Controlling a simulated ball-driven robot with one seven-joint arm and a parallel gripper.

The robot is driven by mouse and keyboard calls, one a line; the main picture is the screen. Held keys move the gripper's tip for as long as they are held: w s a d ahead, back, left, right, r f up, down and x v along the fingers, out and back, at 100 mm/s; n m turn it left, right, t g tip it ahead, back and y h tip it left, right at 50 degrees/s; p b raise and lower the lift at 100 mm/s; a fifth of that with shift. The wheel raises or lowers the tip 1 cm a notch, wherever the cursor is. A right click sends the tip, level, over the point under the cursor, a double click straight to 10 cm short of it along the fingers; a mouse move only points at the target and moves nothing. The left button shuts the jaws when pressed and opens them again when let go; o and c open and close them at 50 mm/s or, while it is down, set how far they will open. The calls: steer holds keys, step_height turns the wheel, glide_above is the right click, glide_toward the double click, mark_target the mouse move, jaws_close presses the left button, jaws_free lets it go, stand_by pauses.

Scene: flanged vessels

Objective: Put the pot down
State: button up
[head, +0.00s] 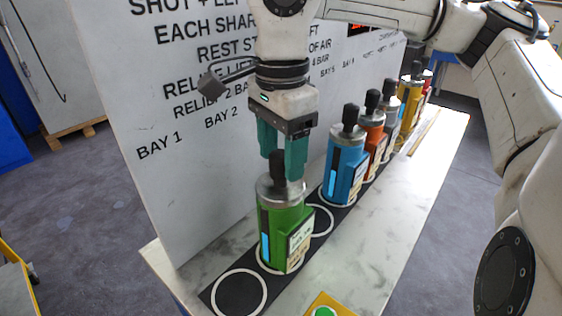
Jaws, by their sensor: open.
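The green pot (286,231) stands upright on a white ring on the dark strip, near the front end of the bench. It has a silver top, a dark knob and a white label. My gripper (284,166) is directly above it, pointing down. Its two teal fingers are apart, one on either side of the knob. I cannot tell whether either finger touches the knob.
An empty ring (240,294) lies in front of the green pot, and another empty ring (319,220) lies behind it. A blue pot (345,165), an orange pot (372,136) and several more stand farther back. A white lettered panel (170,90) rises along the left.

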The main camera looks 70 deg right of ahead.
step_height(320, 180, up, 10)
steer(key=shift+f, duration=0.2)
steer(key=shift+a, duration=0.1)
stand_by(0.6)
